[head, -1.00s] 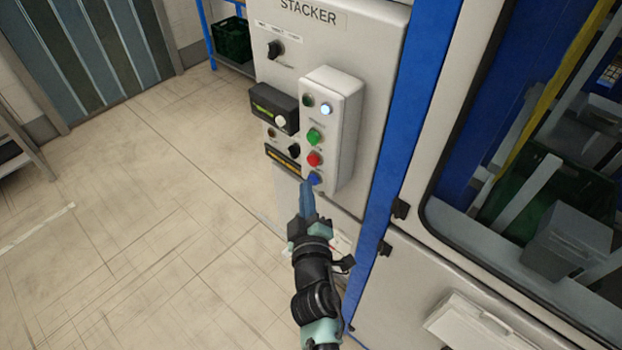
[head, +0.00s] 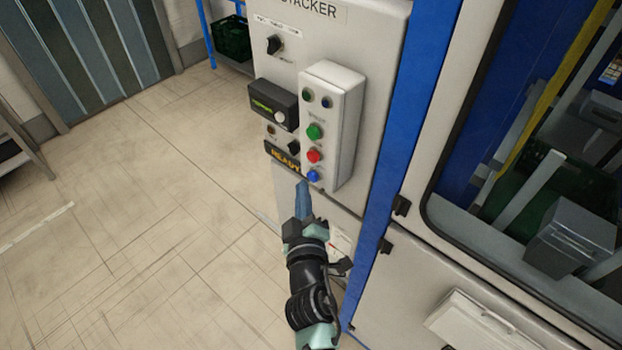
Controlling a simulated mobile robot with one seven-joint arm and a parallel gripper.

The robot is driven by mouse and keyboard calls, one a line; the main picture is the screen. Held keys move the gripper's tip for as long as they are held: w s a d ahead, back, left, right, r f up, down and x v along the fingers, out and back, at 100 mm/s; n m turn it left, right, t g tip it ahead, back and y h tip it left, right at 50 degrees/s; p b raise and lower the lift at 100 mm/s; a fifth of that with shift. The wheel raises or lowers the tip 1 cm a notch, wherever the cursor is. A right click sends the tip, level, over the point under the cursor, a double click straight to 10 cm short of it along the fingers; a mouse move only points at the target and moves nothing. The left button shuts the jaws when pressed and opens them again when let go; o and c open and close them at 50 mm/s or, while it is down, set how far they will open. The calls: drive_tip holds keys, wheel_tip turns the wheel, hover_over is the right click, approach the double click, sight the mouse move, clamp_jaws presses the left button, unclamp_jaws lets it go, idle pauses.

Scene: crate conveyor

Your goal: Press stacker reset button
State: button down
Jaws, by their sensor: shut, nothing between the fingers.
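The blue button (head: 313,176) is the lowest on a white button box (head: 345,92) fixed to the stacker panel (head: 375,50). My gripper (head: 303,186) is shut and empty, pointing up at the panel. The small display (head: 284,158) left of the box reads "READY" in orange.
A dark meter box (head: 273,104) and black knobs stick out left of the button box. A blue frame post (head: 395,130) and a windowed machine door stand to the right. The tiled floor (head: 140,200) at left is clear. A green crate (head: 233,38) sits on a blue rack behind.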

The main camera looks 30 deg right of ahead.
drive_tip(key=shift+a, duration=0.2)
drive_tip(key=a+b, duration=0.1)
drive_tip(key=s+a+b, duration=0.1)
drive_tip(key=a, duration=0.1)
drive_tip(key=a+b, duration=0.1)
drive_tip(key=shift+s+a+b, duration=0.3)
drive_tip(key=shift+s+b, duration=0.05)
idle(0.8)
drive_tip(key=w+a+r+m+t+b, duration=0.1)
drive_tip(key=a+r+m+t, duration=0.15)
drive_tip(key=r, duration=1.15)
drive_tip(key=w+a+r+m+t+b, duration=0.1)
drive_tip(key=a+r+m+t, duration=0.2)
drive_tip(key=r, duration=1.1)
drive_tip(key=s+a+r+t+y+b, duration=0.1)
drive_tip(key=s+a+r+t+y, duration=0.2)
drive_tip(key=s+r, duration=0.3)
drive_tip(key=s+a+r+t+y+b, duration=0.1)
drive_tip(key=s+a+r+t+y, duration=0.2)
drive_tip(key=r, duration=1)
drive_tip(key=s+a+y, duration=0.1)
drive_tip(key=s+a, duration=0.2)
drive_tip(key=shift+s, duration=0.3)
